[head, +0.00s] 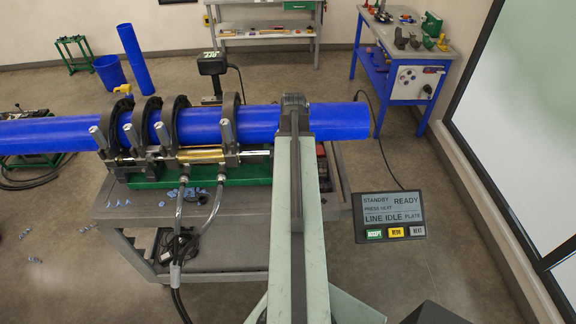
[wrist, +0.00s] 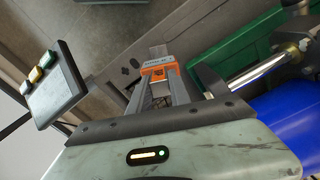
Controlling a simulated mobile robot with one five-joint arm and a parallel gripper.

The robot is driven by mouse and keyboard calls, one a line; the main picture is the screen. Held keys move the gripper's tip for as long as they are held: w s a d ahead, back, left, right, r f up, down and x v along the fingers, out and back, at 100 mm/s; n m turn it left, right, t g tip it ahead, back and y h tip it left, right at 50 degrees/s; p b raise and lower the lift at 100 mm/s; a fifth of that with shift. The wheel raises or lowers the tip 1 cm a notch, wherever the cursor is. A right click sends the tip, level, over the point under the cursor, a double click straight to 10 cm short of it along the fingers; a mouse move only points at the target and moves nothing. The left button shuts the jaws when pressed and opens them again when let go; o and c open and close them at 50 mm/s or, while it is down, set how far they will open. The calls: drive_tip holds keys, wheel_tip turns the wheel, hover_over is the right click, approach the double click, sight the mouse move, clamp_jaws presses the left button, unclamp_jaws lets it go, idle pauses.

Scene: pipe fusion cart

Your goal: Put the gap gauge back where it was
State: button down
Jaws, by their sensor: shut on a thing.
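My gripper (wrist: 160,78) shows in the wrist view, its two grey fingers shut on an orange piece with a pale label, which looks like the gap gauge (wrist: 157,69). A grey flat part shows just beyond the orange piece; I cannot tell if it belongs to the gauge. The gauge is over or near the grey cart top, beside the green base; I cannot tell whether it touches. In the head view my arm hides the gripper and the gauge.
The blue pipe (head: 338,120) lies across the clamps of the fusion machine on the cart (head: 240,206). The green base (wrist: 252,50) and a metal rod are close to the right of my gripper. A control panel (head: 389,216) stands right of the cart. Blue shavings lie on the cart's left.

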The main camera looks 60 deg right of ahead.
drive_tip(key=shift+w+d+f, duration=0.15)
drive_tip(key=shift+f, duration=0.1)
drive_tip(key=shift+r, duration=0.1)
wheel_tip(320, 180, down, 4)
drive_tip(key=b, duration=0.4)
drive_tip(key=shift+d, duration=0.1)
drive_tip(key=shift+a+r, duration=0.35)
drive_tip(key=shift+d+f, duration=0.15)
drive_tip(key=shift+f, duration=0.15)
drive_tip(key=c, duration=1.2)
unclamp_jaws()
drive_tip(key=shift+r, duration=0.1)
wheel_tip(320, 180, up, 13)
drive_tip(key=p, duration=1.2)
drive_tip(key=shift+f+p, duration=0.2)
drive_tip(key=shift+p, duration=0.15)
drive_tip(key=shift+f, duration=0.15)
